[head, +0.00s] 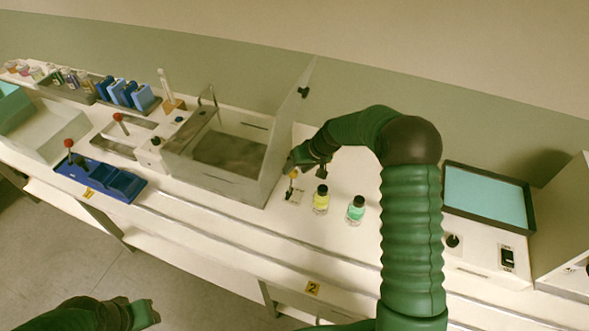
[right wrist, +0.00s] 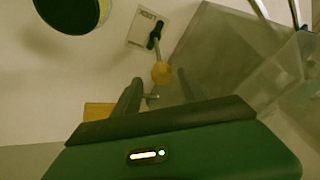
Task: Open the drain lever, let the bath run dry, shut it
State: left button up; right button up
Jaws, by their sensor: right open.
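The drain lever (head: 292,186) has a yellow ball knob on a thin stem and a small base plate, just right of the bath (head: 222,181). The bath is a pale, open-topped box with a murky grey-brown inside; I cannot tell its liquid level. In the right wrist view the lever's knob (right wrist: 161,73) sits near the fingertips, between their lines, and its stem runs up to a black pivot. My right gripper (head: 293,163) is open beside the knob, holding nothing; it also shows in the right wrist view (right wrist: 157,90). My left gripper (head: 147,313) is low at the left, its jaws unclear.
A yellow bottle (head: 321,199) and a green bottle (head: 356,209) stand right of the lever, close to my right arm. A blue tray (head: 125,187) and red-knobbed levers lie left of the bath. A black-rimmed teal tray (head: 527,190) is at the right.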

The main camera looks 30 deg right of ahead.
jog(key=shift+w+f, duration=0.15)
jog(key=shift+f, duration=0.5)
jog(key=shift+w+a, duration=0.2)
jog(key=shift+a, duration=0.35)
jog(key=c, duration=0.5)
jog(key=shift+d, duration=0.25)
grip_shut()
jog(key=shift+s, duration=0.1)
